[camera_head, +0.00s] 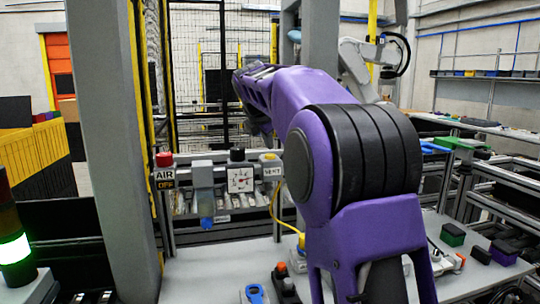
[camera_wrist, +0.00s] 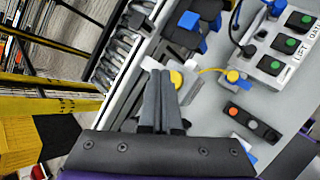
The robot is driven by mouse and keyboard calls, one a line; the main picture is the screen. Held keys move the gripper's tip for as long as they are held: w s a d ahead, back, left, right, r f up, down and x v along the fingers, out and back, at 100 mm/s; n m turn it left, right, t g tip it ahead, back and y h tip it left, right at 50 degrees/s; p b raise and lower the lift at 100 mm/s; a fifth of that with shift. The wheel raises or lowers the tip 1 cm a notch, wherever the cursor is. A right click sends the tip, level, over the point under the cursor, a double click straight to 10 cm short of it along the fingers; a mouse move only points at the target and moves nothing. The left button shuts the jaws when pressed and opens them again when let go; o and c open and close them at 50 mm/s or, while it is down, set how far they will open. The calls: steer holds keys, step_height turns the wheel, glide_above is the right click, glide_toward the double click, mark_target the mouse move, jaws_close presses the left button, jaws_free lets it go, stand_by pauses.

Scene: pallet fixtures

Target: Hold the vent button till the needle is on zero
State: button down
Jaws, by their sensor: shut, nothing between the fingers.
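The yellow vent button (camera_head: 268,157) sits on top of the grey air unit, above a VENT label (camera_head: 272,171). The square white gauge (camera_head: 240,179) is just left of it; its needle is too small to read surely. In the wrist view a round yellow part, seemingly the button (camera_wrist: 177,78), shows close beside the fingertips. My gripper (camera_wrist: 159,73) is shut and empty, its fingers together. I cannot tell whether the tips touch the button. In the head view my purple arm hides my gripper.
A red knob (camera_head: 164,158) stands above an AIR OFF sign (camera_head: 165,178), and a black knob (camera_head: 237,154) above the gauge. A yellow cable (camera_wrist: 208,69) runs close by. A box of green buttons (camera_wrist: 291,46) and a red-and-black switch box (camera_wrist: 252,124) lie right.

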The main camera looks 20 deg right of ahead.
mark_target(268, 155)
steer(key=shift+f, duration=0.35)
steer(key=shift+f, duration=0.6)
stand_by(4.0)
steer(key=shift+r, duration=0.1)
stand_by(0.4)
steer(key=shift+r+p, duration=0.9)
steer(key=shift+r, duration=0.1)
step_height(268, 155, up, 2)
steer(key=shift+r+p, duration=0.25)
steer(key=shift+p, duration=0.6)
steer(key=shift+r, duration=1.2)
